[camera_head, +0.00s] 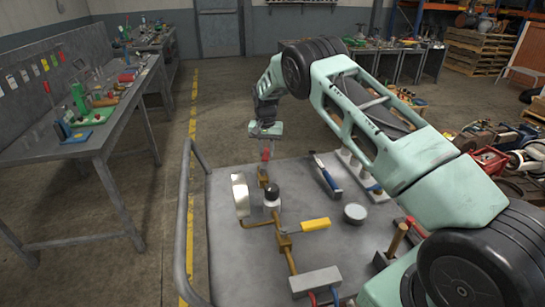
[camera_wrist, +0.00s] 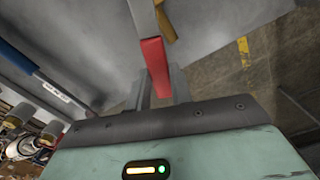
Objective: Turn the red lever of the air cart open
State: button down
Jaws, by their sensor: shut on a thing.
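The air cart (camera_head: 235,280) is a grey flat-topped cart with brass pipework, a round gauge (camera_head: 240,195) and a yellow lever (camera_head: 314,225). The red lever (camera_head: 265,155) stands up at the far end of the pipework, under my gripper (camera_head: 265,145). In the wrist view the red lever (camera_wrist: 155,56) reaches down between the fingers of my gripper (camera_wrist: 158,90), which is shut on it. The fingers partly hide the lever's end. A brass part (camera_wrist: 165,22) shows beyond it.
A blue-handled tool (camera_head: 327,175) and a round grey tin (camera_head: 355,213) lie on the cart top. A tube rail (camera_head: 187,220) runs along the cart's left side. A workbench (camera_head: 100,135) stands at left, with open floor between.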

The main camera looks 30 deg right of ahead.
jog(key=shift+w+a+n+b, duration=0.35)
jog(key=shift+a+n, duration=0.4)
jog(key=shift+n, duration=0.25)
jog(key=shift+w+a+n+b, duration=0.35)
jog(key=shift+a+n, duration=0.35)
jog(key=shift+n, duration=0.3)
jog(key=shift+a, duration=0.1)
jog(key=c, duration=1.2)
grip_release()
jog(key=shift+c, duration=0.2)
jog(key=shift+r, duration=0.15)
notch_tip(320, 180, up, 17)
jog(key=b, duration=0.1)
jog(key=shift+b, duration=0.3)
jog(key=shift+r, duration=0.1)
